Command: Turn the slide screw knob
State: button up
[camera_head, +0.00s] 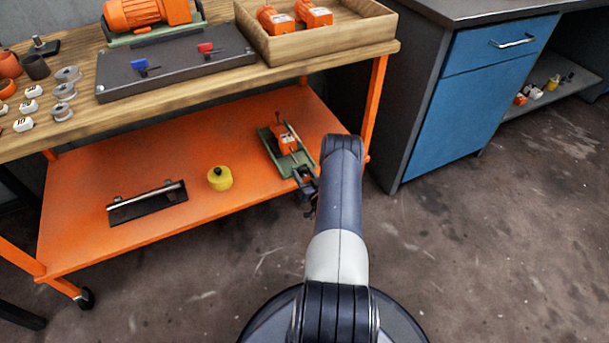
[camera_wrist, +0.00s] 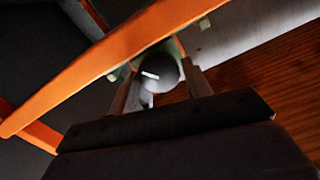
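The slide screw knob (camera_wrist: 165,72) is a dark round knob with a white mark in the wrist view. My gripper (camera_wrist: 160,84) has its two fingers apart, one on each side of the knob. Whether they touch it is unclear, though a narrow gap seems to show on the right. In the head view a green slide base (camera_head: 295,161) carrying an orange block (camera_head: 286,140) sits at the right end of the orange lower shelf. My gripper (camera_head: 309,203) is at its near end, partly hidden by my arm. The knob cannot be made out there.
The orange lower shelf (camera_head: 110,235) also holds a yellow round object (camera_head: 220,178) and a black plate with a metal rod (camera_head: 148,205). The wooden top (camera_head: 180,97) overhangs it. An orange leg (camera_head: 375,105) stands close to my arm. A blue cabinet (camera_head: 470,110) is at right.

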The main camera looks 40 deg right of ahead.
jog(key=c, duration=0.6)
jog(key=shift+n+b, duration=0.3)
jog(key=n+b, duration=0.3)
jog(key=n, duration=0.1)
jog(key=shift+f+b, duration=0.2)
jog(key=shift+b, duration=0.15)
jog(key=n+b, duration=0.2)
jog(key=n, duration=0.1)
jog(key=n+b, duration=0.2)
jog(key=shift+a+r+n, duration=0.15)
jog(key=shift+n, duration=0.25)
jog(key=o, duration=1)
